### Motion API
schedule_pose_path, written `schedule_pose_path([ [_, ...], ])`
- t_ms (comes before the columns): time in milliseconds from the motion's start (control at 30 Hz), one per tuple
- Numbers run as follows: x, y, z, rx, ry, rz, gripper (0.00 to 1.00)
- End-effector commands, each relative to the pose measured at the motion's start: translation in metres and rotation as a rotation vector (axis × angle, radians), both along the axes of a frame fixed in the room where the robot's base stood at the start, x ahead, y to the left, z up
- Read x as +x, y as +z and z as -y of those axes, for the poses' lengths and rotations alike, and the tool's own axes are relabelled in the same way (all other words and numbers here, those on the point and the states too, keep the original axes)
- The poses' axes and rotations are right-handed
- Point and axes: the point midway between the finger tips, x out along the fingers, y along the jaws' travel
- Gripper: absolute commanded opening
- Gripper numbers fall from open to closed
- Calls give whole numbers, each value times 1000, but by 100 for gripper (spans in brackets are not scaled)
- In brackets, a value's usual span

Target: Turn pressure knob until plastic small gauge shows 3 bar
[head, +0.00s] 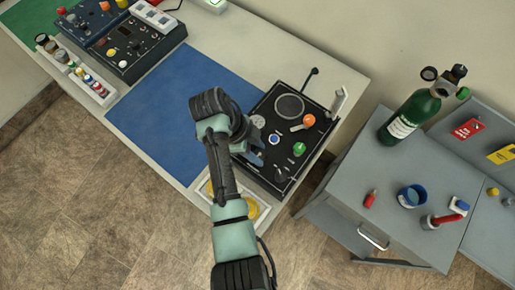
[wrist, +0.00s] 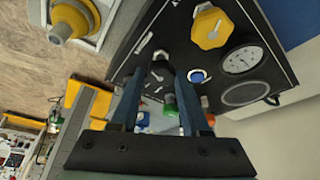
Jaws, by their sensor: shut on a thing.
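The black panel (head: 318,140) lies at the table's right end. My gripper (head: 256,157) reaches down over its left side. I cannot tell for sure that this is the pressure knob. A small white round gauge (wrist: 243,58) is right of the fingers; it also shows in the head view (head: 258,121). Its needle is too small to read. A yellow knob (wrist: 212,27) and a blue button (wrist: 197,76) are beside it.
An orange knob (head: 308,120), a green knob (head: 299,148) and a round grille (head: 289,107) are also on the panel. A bare blue mat (head: 180,105) lies left of it. A grey cabinet with a green cylinder (head: 410,117) stands to the right.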

Motion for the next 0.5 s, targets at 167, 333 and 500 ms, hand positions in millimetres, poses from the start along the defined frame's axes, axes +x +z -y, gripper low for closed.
schedule_pose_path([
  [167,1,0,0,2,2,2,64],
  [333,0,0,0,1,1,1,76],
  [500,0,0,0,1,2,0,76],
])
